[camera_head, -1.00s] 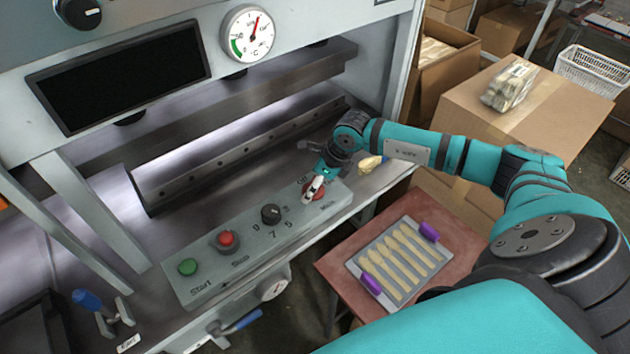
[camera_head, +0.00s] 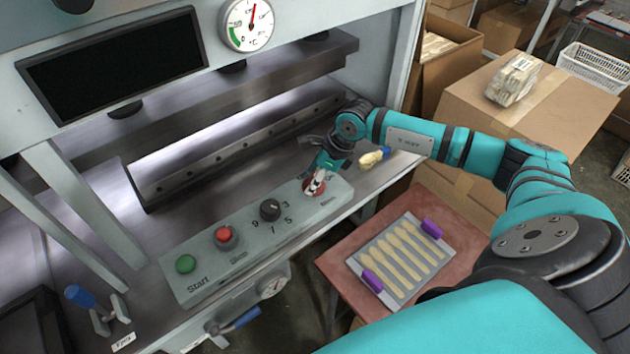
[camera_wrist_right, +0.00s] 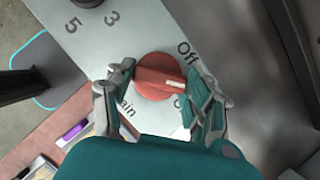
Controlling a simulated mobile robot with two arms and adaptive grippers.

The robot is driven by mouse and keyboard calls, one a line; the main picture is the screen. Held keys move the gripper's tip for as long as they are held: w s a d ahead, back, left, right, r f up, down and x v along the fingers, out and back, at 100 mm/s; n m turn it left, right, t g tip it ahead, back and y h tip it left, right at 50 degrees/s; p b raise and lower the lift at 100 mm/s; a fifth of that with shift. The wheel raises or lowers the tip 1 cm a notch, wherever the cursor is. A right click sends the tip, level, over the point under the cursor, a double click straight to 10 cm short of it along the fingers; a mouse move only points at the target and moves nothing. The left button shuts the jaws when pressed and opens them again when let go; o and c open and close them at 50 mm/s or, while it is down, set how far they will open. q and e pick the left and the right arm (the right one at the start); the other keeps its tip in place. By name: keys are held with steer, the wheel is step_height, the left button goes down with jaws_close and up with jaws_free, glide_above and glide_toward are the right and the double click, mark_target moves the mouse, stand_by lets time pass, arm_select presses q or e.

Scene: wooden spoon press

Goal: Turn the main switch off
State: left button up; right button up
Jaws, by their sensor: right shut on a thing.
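The main switch (camera_head: 313,187) is a red rotary knob with a white pointer mark, at the right end of the grey control panel (camera_head: 250,238). In the right wrist view the red knob (camera_wrist_right: 158,76) has its white mark pointing right, between the "Off" label and a partly hidden label starting with "O". My right gripper (camera_head: 317,181) reaches down over the knob. In the wrist view its fingers (camera_wrist_right: 160,92) stand on both sides of the knob, shut on it. The "Main" label is partly covered by a finger. My left gripper is not in view.
The panel also carries a numbered dial (camera_head: 270,209), a red stop button (camera_head: 226,236) and a green start button (camera_head: 186,264). A brush (camera_head: 373,158) lies just right of my gripper. A tray of wooden spoons (camera_head: 396,262) is on the reddish table.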

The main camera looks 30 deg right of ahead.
steer(key=n+b, duration=0.2)
steer(key=n+g+y+b, duration=0.1)
steer(key=n+b, duration=0.1)
steer(key=b, duration=0.1)
steer(key=n+g+b, duration=0.1)
steer(key=n+b, duration=0.1)
steer(key=shift+w+d+f+y, duration=0.1)
steer(key=shift+w+f+y, duration=0.05)
steer(key=shift+w+y, duration=0.15)
steer(key=n+g+b, duration=0.1)
steer(key=n+b, duration=0.2)
steer(key=shift+r+n+g+b, duration=0.25)
steer(key=shift+n+b, duration=0.25)
steer(key=shift+n, duration=0.3)
steer(key=o, duration=1.2)
steer(key=shift+s, duration=0.1)
steer(key=shift+c, duration=0.2)
steer(key=v, duration=1.2)
